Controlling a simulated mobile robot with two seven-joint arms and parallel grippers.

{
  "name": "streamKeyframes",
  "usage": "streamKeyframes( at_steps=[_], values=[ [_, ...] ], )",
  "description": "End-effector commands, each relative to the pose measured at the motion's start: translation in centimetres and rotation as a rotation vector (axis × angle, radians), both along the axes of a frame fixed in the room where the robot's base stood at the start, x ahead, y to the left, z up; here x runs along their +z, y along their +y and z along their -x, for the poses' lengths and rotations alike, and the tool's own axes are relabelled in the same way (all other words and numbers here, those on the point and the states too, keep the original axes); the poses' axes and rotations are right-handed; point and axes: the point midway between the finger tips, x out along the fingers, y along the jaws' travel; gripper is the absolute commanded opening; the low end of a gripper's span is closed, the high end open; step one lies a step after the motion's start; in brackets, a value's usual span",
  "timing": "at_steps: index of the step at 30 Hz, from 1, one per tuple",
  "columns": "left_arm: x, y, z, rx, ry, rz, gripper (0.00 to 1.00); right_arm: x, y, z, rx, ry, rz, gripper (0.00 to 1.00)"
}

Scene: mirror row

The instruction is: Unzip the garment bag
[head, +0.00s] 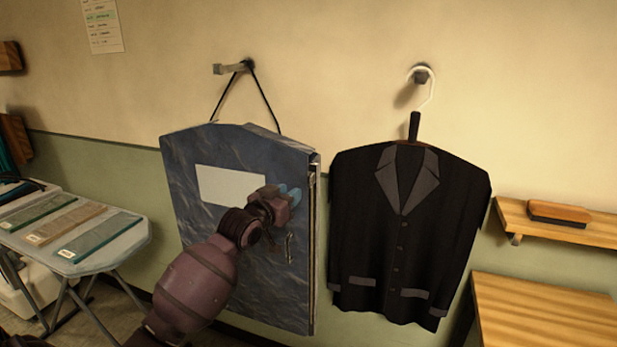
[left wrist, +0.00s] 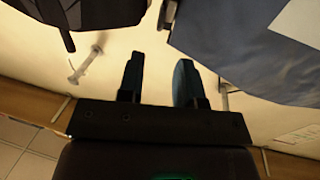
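The garment bag (head: 240,275) is dark marbled blue with a white label (head: 230,185) and hangs by a black cord. A pale strip, perhaps the zip line (head: 313,220), runs down its right edge. A small upright metal piece (head: 290,248) sits on its lower right front; I cannot tell if it is the zip pull. My left gripper (head: 290,194) is in front of the bag's right part, close to that edge. In the left wrist view its two fingers (left wrist: 160,82) are apart with nothing between them, and the bag (left wrist: 235,45) is at upper right. My right gripper is out of view.
A dark jacket (head: 405,255) hangs on a white hanger right of the bag. The bag's wall hook (head: 232,68) is above. A folding table (head: 125,235) with several flat samples stands left. A wooden shelf (head: 590,228) with a brush (head: 560,213) and a wooden top (head: 545,315) are right.

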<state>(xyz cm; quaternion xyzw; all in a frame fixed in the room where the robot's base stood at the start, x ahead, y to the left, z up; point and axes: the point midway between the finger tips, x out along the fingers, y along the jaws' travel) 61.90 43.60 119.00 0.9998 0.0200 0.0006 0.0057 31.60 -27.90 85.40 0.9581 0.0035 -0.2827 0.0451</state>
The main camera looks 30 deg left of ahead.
Motion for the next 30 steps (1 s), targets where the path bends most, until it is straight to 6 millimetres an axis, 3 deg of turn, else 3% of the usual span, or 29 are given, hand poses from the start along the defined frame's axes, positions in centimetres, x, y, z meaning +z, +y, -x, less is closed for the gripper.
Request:
streamKeyframes(
  at_steps=[15, 21, 30],
  values=[
    [0.0, 0.3, -7.7, 0.0, 0.001, -0.001, 0.33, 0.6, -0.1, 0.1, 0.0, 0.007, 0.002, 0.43],
    [-0.1, 0.3, -9.3, 0.0, 0.001, -0.002, 0.33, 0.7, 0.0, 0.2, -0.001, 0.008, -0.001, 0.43],
    [-0.1, 0.3, -9.7, 0.0, 0.0, -0.002, 0.33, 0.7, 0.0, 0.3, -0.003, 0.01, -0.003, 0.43]
  ],
)
